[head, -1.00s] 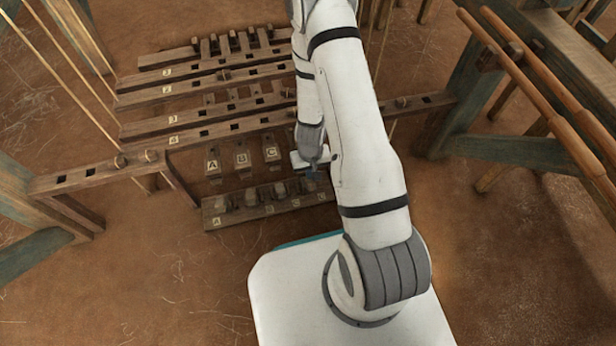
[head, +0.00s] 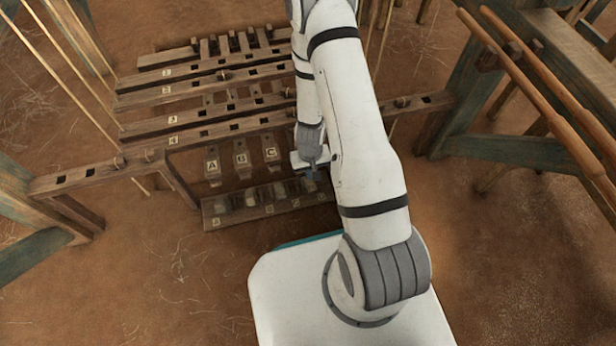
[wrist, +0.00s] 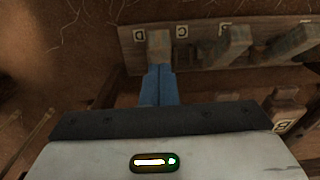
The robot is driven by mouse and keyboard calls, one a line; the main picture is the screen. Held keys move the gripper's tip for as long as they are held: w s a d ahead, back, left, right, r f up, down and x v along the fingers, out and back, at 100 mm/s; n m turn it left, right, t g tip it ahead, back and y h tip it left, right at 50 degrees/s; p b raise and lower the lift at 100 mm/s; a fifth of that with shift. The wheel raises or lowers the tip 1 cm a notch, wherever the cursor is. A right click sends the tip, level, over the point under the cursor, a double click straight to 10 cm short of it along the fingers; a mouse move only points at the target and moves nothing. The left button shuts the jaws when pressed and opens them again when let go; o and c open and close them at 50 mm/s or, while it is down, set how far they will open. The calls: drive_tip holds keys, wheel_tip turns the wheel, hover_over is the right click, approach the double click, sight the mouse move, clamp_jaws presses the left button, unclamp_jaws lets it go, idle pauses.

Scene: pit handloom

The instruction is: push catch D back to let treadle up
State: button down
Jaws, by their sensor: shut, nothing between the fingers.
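In the wrist view, catch D (wrist: 159,46) is a short wooden block on the catch board (wrist: 198,50), beside its D label. My gripper (wrist: 158,70) is shut and empty. Its blue fingertips are at the near edge of catch D; I cannot tell whether they touch it. In the head view, the catch board (head: 242,215) lies on the ground in front of my base. My gripper (head: 313,173) is over its right end, where my arm and gripper largely cover catch D. The D treadle is hidden behind my arm.
Treadles A (head: 212,166), B (head: 242,159) and C (head: 271,153) stand just behind the board. The other catches, including catch C (wrist: 235,42), sit beside D. A slotted wooden beam (head: 215,131) crosses behind. Bare earth lies left of the board.

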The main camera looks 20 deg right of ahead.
drive_tip(key=shift+f, duration=0.15)
drive_tip(key=shift+s+f+b, duration=0.25)
drive_tip(key=shift+b, duration=0.35)
drive_tip(key=shift+s+f+b, duration=0.5)
drive_tip(key=shift+f+b, duration=0.25)
drive_tip(key=shift+b, duration=0.35)
drive_tip(key=shift+r, duration=0.1)
drive_tip(key=shift+s+r+p, duration=0.1)
drive_tip(key=shift+r+p, duration=0.3)
drive_tip(key=shift+r, duration=0.15)
drive_tip(key=r+p, duration=0.1)
drive_tip(key=s+r, duration=0.1)
drive_tip(key=r, duration=0.1)
drive_tip(key=r+p, duration=0.1)
drive_tip(key=shift+s+r+p, duration=0.35)
drive_tip(key=shift+s+r, duration=0.05)
